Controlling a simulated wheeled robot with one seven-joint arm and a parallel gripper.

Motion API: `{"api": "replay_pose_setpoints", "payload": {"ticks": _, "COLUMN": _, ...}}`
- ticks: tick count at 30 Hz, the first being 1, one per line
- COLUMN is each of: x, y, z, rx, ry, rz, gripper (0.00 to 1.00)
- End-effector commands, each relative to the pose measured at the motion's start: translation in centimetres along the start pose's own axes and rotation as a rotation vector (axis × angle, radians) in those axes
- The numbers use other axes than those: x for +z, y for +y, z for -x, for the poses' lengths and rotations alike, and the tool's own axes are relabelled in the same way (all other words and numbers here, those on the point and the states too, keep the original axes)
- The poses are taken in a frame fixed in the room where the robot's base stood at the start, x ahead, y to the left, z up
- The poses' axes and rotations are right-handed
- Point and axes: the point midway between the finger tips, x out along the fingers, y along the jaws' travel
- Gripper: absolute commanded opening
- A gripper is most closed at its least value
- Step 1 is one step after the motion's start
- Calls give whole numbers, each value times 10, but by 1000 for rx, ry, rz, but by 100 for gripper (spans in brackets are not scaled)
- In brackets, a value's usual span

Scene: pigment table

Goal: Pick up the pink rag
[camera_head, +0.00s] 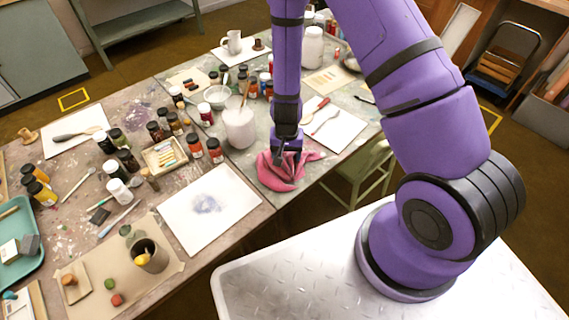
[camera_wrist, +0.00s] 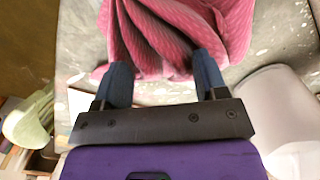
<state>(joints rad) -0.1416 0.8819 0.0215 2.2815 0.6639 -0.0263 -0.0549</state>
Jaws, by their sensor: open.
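The pink rag (camera_head: 275,172) lies crumpled on the table near its front edge in the head view. My gripper (camera_head: 284,155) is right above the rag, pointing down, with its tips at the cloth. In the wrist view the rag (camera_wrist: 180,30) fills the top middle. My gripper (camera_wrist: 163,75) shows there with two blue fingers spread apart, and folds of the rag lie between and beyond them. Whether the fingers touch the cloth is hard to tell.
A large white jar (camera_head: 240,128) stands just left of the rag, and close by in the wrist view (camera_wrist: 280,110). A white sheet (camera_head: 210,205) with a blue smudge lies at front left. Another sheet with brushes (camera_head: 335,128) lies to the right. Several small paint bottles crowd the left.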

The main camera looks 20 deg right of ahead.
Motion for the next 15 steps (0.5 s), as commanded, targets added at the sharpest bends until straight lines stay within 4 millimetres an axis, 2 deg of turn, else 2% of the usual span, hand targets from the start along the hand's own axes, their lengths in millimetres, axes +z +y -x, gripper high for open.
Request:
{"api": "replay_pose_setpoints", "payload": {"ticks": 6, "x": -1, "y": 0, "z": -17, "rx": 0, "ry": 1, "rz": -1, "gripper": 66}}
{"api": "replay_pose_setpoints", "payload": {"ticks": 14, "x": -1, "y": 0, "z": -18, "rx": 0, "ry": 2, "rz": 0, "gripper": 66}}
{"api": "replay_pose_setpoints", "payload": {"ticks": 15, "x": -1, "y": 0, "z": -18, "rx": 0, "ry": 2, "rz": 0, "gripper": 59}}
